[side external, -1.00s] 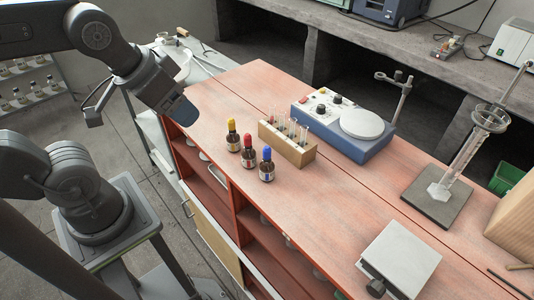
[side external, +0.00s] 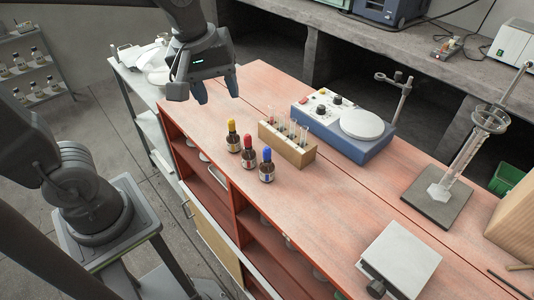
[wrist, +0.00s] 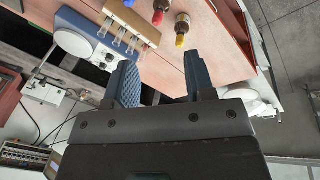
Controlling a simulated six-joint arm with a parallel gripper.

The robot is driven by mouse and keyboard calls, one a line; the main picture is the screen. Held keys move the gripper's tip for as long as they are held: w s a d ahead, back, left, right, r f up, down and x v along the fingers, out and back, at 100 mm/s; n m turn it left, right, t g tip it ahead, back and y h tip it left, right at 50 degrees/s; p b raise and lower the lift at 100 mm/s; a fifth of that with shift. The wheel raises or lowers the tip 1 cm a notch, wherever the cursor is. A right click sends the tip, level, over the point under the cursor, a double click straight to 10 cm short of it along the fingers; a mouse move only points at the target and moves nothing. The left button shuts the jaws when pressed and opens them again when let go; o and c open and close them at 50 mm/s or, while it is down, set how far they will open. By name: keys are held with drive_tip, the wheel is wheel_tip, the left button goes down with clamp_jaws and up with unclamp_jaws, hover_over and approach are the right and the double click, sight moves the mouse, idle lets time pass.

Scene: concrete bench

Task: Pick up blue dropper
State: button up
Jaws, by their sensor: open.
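The blue dropper (side external: 267,165) is a small dark bottle with a white label and blue top. It stands upright on the red bench top, at the right end of a row of three droppers. A sliver of its blue top shows at the upper edge of the wrist view (wrist: 130,3). The red-topped dropper (side external: 248,152) and the yellow-topped dropper (side external: 233,137) stand to its left. My gripper (side external: 216,92) is open and empty, above the far left part of the bench, up and left of the droppers. Its blue fingers point downward, apart.
A wooden rack (side external: 287,145) with test tubes stands just behind the droppers. A blue stirrer with a white plate (side external: 345,125) is behind it. A balance (side external: 398,258) and a stand with a glass cylinder (side external: 455,180) are to the right. The bench before the balance is clear.

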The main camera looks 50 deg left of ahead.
sight(267, 148)
drive_tip(key=w+d+f+n+g, duration=0.35)
drive_tip(key=w+n, duration=0.35)
drive_tip(key=n, duration=0.3)
drive_tip(key=shift+n+t, duration=0.3)
drive_tip(key=shift+t, duration=0.05)
drive_tip(key=f, duration=0.8)
drive_tip(key=shift+w+d, duration=0.15)
drive_tip(key=shift+d, duration=0.05)
drive_tip(key=shift+d+f, duration=0.25)
drive_tip(key=shift+f, duration=1.05)
drive_tip(key=shift+d+f, duration=0.2)
drive_tip(key=shift+f, duration=1.05)
drive_tip(key=shift+c, duration=0.3)
drive_tip(key=c, duration=0.6)
